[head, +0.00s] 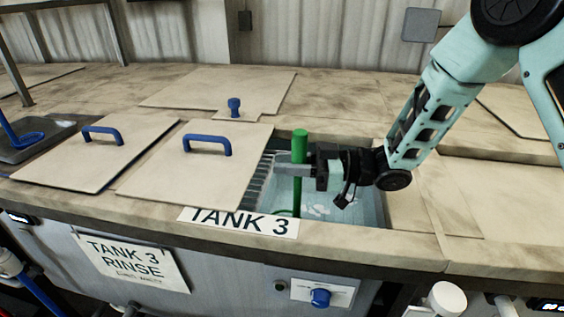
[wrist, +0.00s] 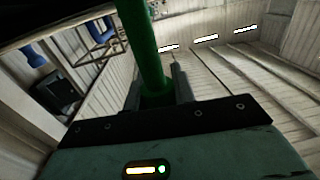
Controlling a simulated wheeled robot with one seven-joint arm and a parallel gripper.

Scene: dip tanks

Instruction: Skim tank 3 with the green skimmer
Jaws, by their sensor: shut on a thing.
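My gripper (head: 296,164) is shut on the green skimmer (head: 300,145) by its upright handle, above the open part of tank 3 (head: 330,200). The handle stands about vertical and its lower end reaches down into the tank opening. A bit of green hoop shows low near the water; whether it is under the surface I cannot tell. White flecks lie on the pale blue water right of the handle. In the wrist view the green skimmer (wrist: 148,50) runs up from between the fingers (wrist: 158,92).
Two lids with blue handles (head: 207,144) lie left of the opening. A lid with a blue knob (head: 234,106) lies behind it. A blue tool (head: 20,133) rests at the far left. The TANK 3 label (head: 240,221) is on the front rim.

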